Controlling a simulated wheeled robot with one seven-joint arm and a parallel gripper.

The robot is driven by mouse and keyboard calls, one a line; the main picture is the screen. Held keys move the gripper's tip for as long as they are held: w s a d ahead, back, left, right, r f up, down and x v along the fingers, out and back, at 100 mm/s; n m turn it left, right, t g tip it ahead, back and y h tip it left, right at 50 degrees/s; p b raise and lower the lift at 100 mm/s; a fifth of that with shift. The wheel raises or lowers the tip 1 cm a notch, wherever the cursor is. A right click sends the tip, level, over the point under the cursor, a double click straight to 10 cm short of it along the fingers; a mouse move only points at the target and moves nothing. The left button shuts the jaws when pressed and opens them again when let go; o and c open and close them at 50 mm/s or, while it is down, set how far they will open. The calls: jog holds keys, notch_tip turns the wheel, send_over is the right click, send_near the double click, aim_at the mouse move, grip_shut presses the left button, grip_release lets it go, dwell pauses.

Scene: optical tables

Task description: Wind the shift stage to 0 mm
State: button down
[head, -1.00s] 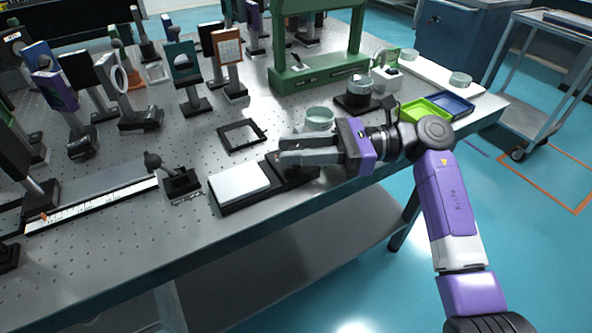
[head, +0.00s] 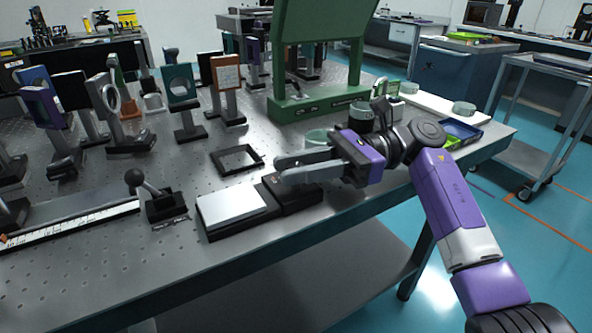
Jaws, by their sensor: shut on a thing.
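The shift stage appears to be the long rail with a white scale (head: 75,222) at the left of the table. An orange pointer (head: 4,238) shows on it at the picture's left edge; the scale's figures are too small to read. A dark crank with a ball knob (head: 134,177) stands at the rail's right end, on a dark bracket (head: 167,206). My gripper (head: 277,170) is well to the right of the crank, over the dark end of a white-topped device, fingers pointing left. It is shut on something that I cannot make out.
The white-topped device (head: 232,206) lies between crank and gripper. A dark square frame (head: 237,160) lies flat behind it. Several optics on posts stand at the back left. A green stand (head: 320,105) rises behind my gripper; a teal dish (head: 317,138) is close behind the fingers.

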jog(key=c, duration=1.1)
grip_release()
jog(key=shift+v, duration=3.85)
